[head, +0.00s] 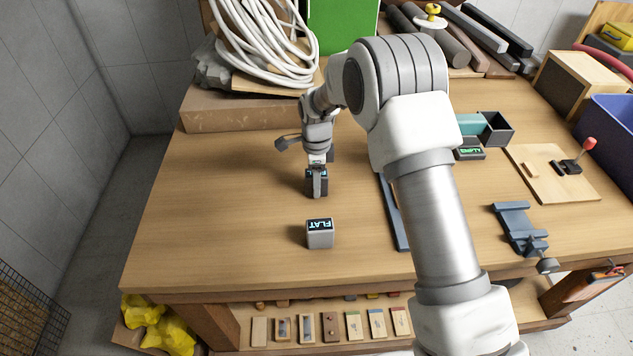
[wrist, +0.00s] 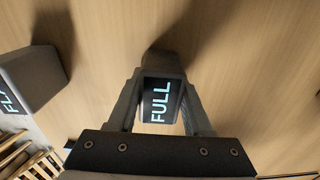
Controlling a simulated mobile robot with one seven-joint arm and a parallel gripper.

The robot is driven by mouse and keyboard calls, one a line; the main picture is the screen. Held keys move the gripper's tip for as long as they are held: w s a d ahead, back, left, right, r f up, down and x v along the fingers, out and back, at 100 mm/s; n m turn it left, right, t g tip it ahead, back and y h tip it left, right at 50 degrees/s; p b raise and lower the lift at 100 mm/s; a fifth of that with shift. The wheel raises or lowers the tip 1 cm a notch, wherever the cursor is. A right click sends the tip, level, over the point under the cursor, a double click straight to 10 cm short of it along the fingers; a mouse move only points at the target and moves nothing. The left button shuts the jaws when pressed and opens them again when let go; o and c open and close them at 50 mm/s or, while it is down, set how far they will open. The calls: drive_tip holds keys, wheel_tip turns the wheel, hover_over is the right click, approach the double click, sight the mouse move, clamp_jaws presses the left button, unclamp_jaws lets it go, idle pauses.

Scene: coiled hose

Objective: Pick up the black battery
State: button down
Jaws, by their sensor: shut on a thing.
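The black battery (wrist: 160,104) has a dark top face with "FULL" in light blue letters. In the wrist view it sits between the two fingers of my gripper (wrist: 161,98), which are shut on its sides. In the head view my gripper (head: 316,182) points down over the left-middle of the table, with the dark battery mostly hidden by the fingers. I cannot tell whether the battery touches the tabletop. A grey battery (head: 320,238) marked "FLAT" stands apart, nearer the front edge; it also shows at the left of the wrist view (wrist: 32,76).
A coiled white hose (head: 262,45) lies at the back left. A blue-grey bar (head: 392,215) lies right of my gripper. Farther right are a dark open box (head: 496,128), a board with a red-knobbed lever (head: 540,185), and a blue-grey vise (head: 518,228). The table's left side is clear.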

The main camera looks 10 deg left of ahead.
drive_tip(key=shift+r, duration=0.1)
wheel_tip(320, 180, up, 11)
drive_tip(key=shift+r, duration=0.1)
wheel_tip(320, 180, up, 5)
drive_tip(key=p, duration=0.3)
drive_tip(key=shift+p, duration=0.3)
drive_tip(key=shift+f, duration=0.25)
wheel_tip(320, 180, down, 6)
drive_tip(key=b, duration=0.4)
drive_tip(key=shift+b, duration=0.3)
drive_tip(key=shift+r, duration=0.1)
drive_tip(key=shift+f+p, duration=0.45)
drive_tip(key=shift+f, duration=4.35)
